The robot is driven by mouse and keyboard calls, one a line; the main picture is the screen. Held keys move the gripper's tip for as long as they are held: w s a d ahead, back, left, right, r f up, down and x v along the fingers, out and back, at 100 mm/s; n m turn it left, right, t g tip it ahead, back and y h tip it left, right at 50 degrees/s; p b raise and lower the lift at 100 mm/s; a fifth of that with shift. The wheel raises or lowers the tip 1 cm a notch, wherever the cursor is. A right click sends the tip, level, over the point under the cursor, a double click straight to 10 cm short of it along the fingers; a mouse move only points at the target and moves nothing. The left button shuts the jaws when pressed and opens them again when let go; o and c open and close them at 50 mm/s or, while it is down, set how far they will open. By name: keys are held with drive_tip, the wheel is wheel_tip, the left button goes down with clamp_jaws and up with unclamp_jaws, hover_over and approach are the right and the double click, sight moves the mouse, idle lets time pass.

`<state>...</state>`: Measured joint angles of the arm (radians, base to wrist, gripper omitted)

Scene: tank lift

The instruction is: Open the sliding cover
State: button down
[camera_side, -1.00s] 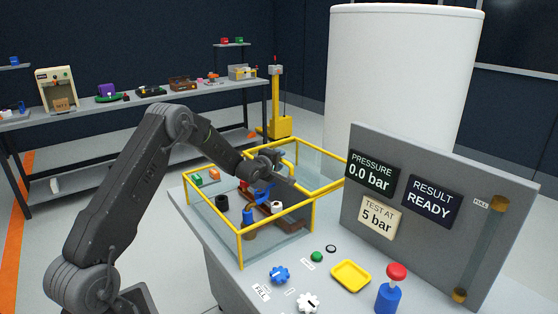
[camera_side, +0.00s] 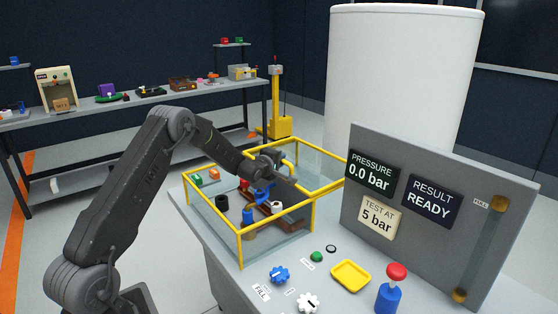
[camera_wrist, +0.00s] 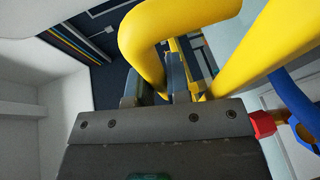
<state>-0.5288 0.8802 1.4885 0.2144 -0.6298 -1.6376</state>
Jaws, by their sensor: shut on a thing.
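The sliding cover is a yellow-framed clear guard (camera_side: 212,205) over a bench in the side view. Its yellow handle (camera_wrist: 180,25) shows large in the wrist view, bending down between the fingers. My gripper (camera_side: 288,178) is at the guard's top, and also shows in the wrist view (camera_wrist: 156,88). It is shut on the handle. The fingertips are partly hidden behind the handle and my wrist. Through the clear panels I see a blue part (camera_side: 249,216), a black cylinder (camera_side: 222,202) and a white-topped part (camera_side: 276,207).
A grey panel (camera_side: 430,240) with displays stands right of the guard. Blue (camera_side: 279,275) and white (camera_side: 308,302) knobs, a yellow tray (camera_side: 351,275) and a red-topped blue post (camera_side: 391,295) stand in front. A white tank (camera_side: 400,80) rises behind.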

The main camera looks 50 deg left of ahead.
drive_tip(key=shift+w, duration=0.1)
drive_tip(key=shift+w, duration=0.65)
drive_tip(key=c, duration=1.1)
unclamp_jaws()
drive_tip(key=v, duration=1.4)
